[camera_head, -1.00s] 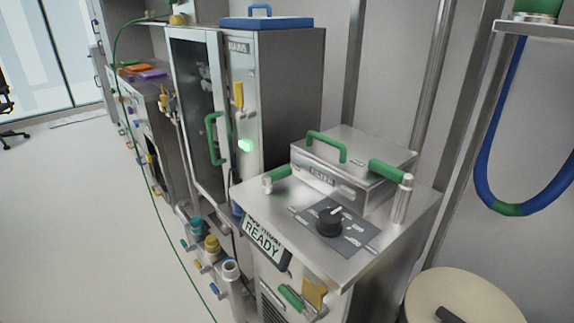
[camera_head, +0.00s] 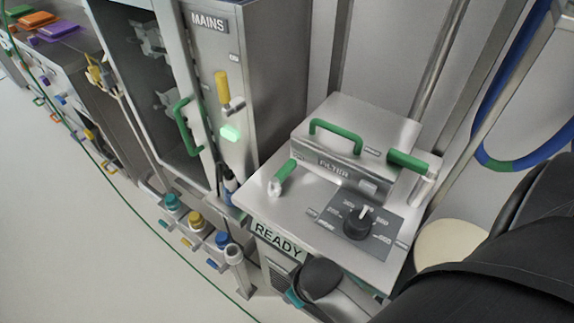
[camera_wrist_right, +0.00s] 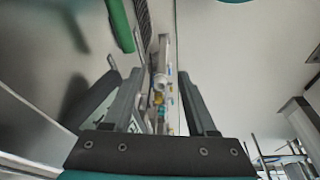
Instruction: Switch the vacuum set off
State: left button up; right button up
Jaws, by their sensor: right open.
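The vacuum set (camera_head: 300,222) is a grey metal unit with a READY display (camera_head: 277,240) on its front. A black rotary knob (camera_head: 357,222) with a white pointer mark sits on a dark dial plate on its sloping top. A FILTER box (camera_head: 345,140) with a green handle is behind the knob. My right arm comes in from the lower right, over the unit's lower front corner. My right gripper (camera_wrist_right: 163,105) is open in the wrist view, with nothing between its fingers. It points towards the floor and a row of valves beyond. My left gripper is not in view.
Left of the unit is the MAINS cabinet (camera_head: 270,80) with a yellow lever (camera_head: 222,88), a lit green lamp (camera_head: 230,132) and a green door handle (camera_head: 187,127). Coloured valves (camera_head: 196,220) stand low beside it. A blue hose (camera_head: 535,148) hangs at right.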

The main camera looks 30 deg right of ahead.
jog(key=w+a+r+n+y+p, duration=0.1)
jog(key=w+a+r+n+p, duration=0.15)
jog(key=r, duration=0.65)
jog(key=w+a+r+n+y+p, duration=0.15)
jog(key=r+n, duration=0.25)
jog(key=r, duration=0.4)
jog(key=n+g+h, duration=0.3)
jog(key=n, duration=1.1)
send_near(287, 166)
jog(key=shift+y, duration=0.25)
jog(key=f+b, duration=0.1)
jog(key=f, duration=0.7)
jog(key=shift+w+d+f+b, duration=0.15)
jog(key=shift+d+f+b, duration=0.05)
jog(key=shift+f+b, duration=0.2)
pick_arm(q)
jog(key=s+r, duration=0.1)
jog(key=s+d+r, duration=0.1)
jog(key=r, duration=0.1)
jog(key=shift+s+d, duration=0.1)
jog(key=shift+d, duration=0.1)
pick_arm(e)
grip_shut()
